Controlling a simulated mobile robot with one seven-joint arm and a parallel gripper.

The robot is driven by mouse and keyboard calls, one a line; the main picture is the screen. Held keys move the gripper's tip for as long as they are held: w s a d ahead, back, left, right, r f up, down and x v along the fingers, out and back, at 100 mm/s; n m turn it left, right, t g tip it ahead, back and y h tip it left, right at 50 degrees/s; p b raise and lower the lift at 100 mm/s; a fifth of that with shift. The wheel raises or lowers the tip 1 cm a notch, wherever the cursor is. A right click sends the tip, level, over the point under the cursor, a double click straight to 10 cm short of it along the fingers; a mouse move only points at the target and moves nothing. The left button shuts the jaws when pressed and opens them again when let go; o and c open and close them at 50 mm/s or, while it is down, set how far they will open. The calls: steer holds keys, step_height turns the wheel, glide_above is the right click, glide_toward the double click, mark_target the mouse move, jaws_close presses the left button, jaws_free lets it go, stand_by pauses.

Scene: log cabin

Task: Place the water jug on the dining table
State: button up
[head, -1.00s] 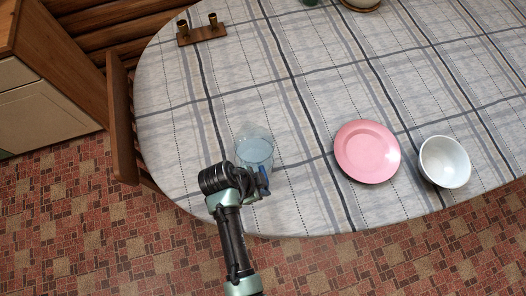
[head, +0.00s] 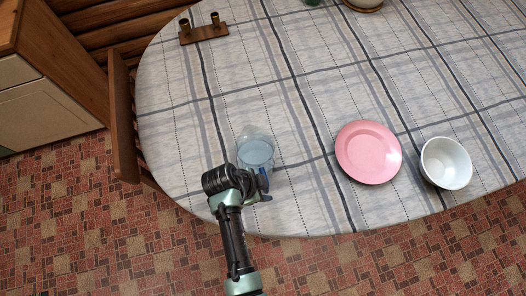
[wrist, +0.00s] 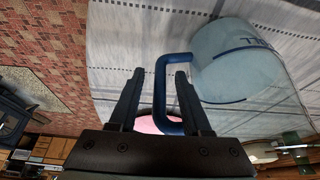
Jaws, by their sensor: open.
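The water jug (head: 256,153) is clear, with pale blue water inside and a blue handle. It stands on the dining table (head: 310,205), which has a grey-white checked cloth, near the table's front edge. In the wrist view the jug (wrist: 235,65) fills the upper right, and its handle (wrist: 162,66) lies between the two fingers. My gripper (wrist: 160,74) is open, with a gap between the fingers and the handle. In the head view my gripper (head: 265,189) is at the front side of the jug. The jug's base is partly hidden by my gripper.
A pink plate (head: 368,152) and a white bowl (head: 446,162) stand to the right of the jug. A wooden candle holder (head: 204,34) is at the back left. A wooden chair (head: 123,120) is against the table's left side. The table's middle is clear.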

steer(key=v, duration=1.2)
steer(key=w+r+t, duration=0.1)
steer(key=w+r, duration=0.1)
steer(key=w+a+r+n+t, duration=0.1)
steer(key=w, duration=0.1)
steer(key=w+r+y, duration=0.1)
steer(key=w+r, duration=0.1)
steer(key=w, duration=0.1)
steer(key=shift+w+a+r+n+t, duration=0.1)
steer(key=shift+a+r+n+t, duration=0.2)
steer(key=shift+t, duration=0.1)
steer(key=w+r+n+t+y, duration=0.15)
steer(key=w+r+t, duration=0.3)
steer(key=r, duration=0.55)
steer(key=w+r+n+t+y, duration=0.1)
steer(key=w+r+n+t, duration=0.3)
steer(key=r, duration=0.6)
steer(key=w+r+n+t+y, duration=0.1)
steer(key=w+r+t, duration=0.2)
steer(key=w+r, duration=0.5)
steer(key=s+d+r+n+t, duration=0.2)
steer(key=s+r, duration=0.3)
steer(key=r, duration=0.6)
steer(key=s+d+r+n+t, duration=0.2)
steer(key=s+r+t, duration=0.3)
steer(key=r, duration=0.6)
steer(key=s+d+r+n+t, duration=0.2)
steer(key=s+r+t, duration=0.2)
steer(key=r, duration=0.8)
steer(key=shift+s, duration=0.85)
